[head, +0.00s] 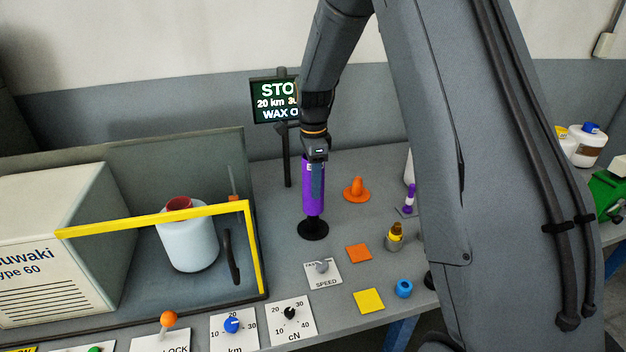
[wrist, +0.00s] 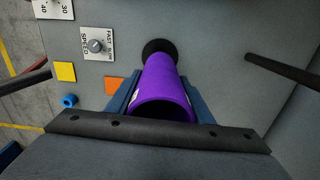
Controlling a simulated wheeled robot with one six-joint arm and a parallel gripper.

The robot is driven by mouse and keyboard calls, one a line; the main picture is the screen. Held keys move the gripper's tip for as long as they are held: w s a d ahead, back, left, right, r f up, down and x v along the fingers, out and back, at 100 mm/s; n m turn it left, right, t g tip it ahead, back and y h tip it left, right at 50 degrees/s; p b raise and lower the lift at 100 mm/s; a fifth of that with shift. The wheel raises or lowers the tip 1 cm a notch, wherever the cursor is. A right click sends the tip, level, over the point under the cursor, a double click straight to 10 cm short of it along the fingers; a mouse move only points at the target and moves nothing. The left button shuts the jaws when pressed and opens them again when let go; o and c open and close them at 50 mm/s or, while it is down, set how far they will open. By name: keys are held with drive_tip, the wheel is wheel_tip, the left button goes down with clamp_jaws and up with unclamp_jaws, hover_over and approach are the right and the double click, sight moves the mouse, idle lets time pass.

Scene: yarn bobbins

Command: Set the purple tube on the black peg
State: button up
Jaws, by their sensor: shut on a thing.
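The purple tube (head: 308,198) stands upright in the head view, directly above the round black base of the black peg (head: 313,232). My gripper (head: 317,188) is shut on the tube from above, with a blue finger along its side. In the wrist view the hollow purple tube (wrist: 163,80) lies between my two blue fingers, its open near end facing the camera. The black base (wrist: 159,46) shows past its far end. The peg's shaft is hidden, and I cannot tell how far the tube is around it.
An orange cone (head: 357,190) stands right of the peg. A sign post (head: 286,165) rises behind. Orange (head: 358,253) and yellow (head: 369,301) squares lie in front.

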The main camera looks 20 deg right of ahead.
sight(313, 203)
drive_tip(key=shift+f+b, duration=1.45)
drive_tip(key=shift+f, duration=2.15)
drive_tip(key=shift+f, duration=0.3)
drive_tip(key=o, duration=1.1)
wheel_tip(313, 203, up, 8)
drive_tip(key=shift+f+b, duration=0.1)
drive_tip(key=shift+b, duration=1.1)
drive_tip(key=shift+r+p, duration=2.05)
drive_tip(key=shift+r, duration=1)
